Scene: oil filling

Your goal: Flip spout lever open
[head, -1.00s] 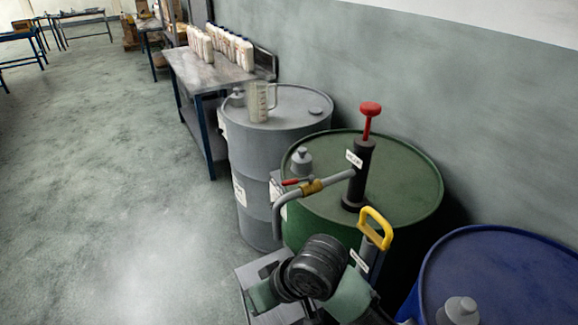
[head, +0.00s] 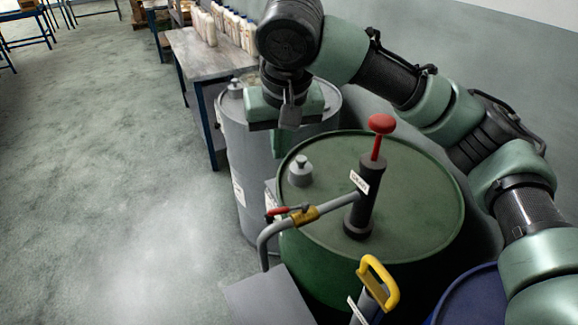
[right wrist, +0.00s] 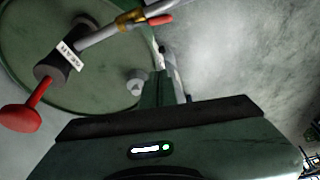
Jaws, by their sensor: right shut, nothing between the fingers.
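A black hand pump with a red knob (head: 381,124) stands upright on the green drum (head: 427,200). Its grey spout pipe (head: 338,203) runs left through a brass valve (head: 304,215) and bends down. The small red spout lever (head: 277,211) sits at the valve, roughly along the pipe. In the right wrist view the lever (right wrist: 160,20) shows at the top, beside the brass valve (right wrist: 131,18). My right gripper (head: 282,147) is shut and empty, pointing down above and behind the lever, apart from it. My left gripper is in neither current view.
A grey drum (head: 243,165) stands behind the green one, partly hidden by my right arm. A blue drum (head: 470,290) is at the lower right. A yellow handle (head: 378,282) stands in front. A bench (head: 207,57) with several bottles is at the back. The floor at left is clear.

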